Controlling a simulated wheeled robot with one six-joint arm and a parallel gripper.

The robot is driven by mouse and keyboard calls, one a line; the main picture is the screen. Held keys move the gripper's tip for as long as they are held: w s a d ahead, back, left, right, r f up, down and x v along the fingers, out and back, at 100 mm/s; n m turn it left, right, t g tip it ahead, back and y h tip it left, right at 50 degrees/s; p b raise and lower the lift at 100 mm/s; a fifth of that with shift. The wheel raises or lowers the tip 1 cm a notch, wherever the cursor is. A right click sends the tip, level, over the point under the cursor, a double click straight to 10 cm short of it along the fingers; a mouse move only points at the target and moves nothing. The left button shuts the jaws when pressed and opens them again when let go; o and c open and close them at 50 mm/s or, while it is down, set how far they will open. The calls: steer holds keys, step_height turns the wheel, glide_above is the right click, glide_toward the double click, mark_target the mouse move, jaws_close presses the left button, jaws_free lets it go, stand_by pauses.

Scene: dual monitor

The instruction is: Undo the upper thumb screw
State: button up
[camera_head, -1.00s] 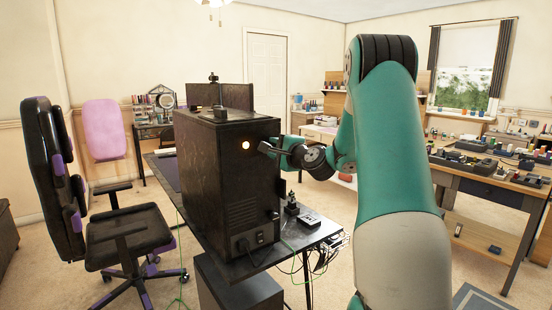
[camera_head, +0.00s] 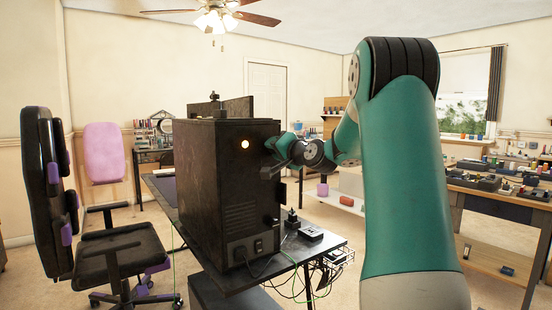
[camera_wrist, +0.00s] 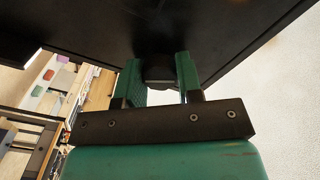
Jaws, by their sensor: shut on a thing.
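The black computer case (camera_head: 228,190) stands on the desk, its back panel facing me. My gripper (camera_head: 272,148) is at the upper right edge of that panel. In the wrist view, the two green fingers of my gripper (camera_wrist: 160,78) sit on either side of a dark round thumb screw (camera_wrist: 159,73) against the dark panel. The gripper is shut on it. The screw is mostly hidden between the fingers, and in the head view I cannot make it out.
The desk (camera_head: 318,248) holds small black adapters (camera_head: 310,233) right of the case, with cables hanging below. An office chair (camera_head: 120,255) stands at left. A workbench (camera_head: 505,197) with tools is at right. My arm fills much of the right side.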

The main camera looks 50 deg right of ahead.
steer(key=shift+f+n+b, duration=0.1)
steer(key=shift+n+b, duration=0.25)
steer(key=shift+n, duration=0.15)
steer(key=o, duration=0.9)
steer(key=b+v, duration=0.2)
steer(key=v, duration=1.5)
steer(key=shift+s+b, duration=0.2)
steer(key=shift+b, duration=0.1)
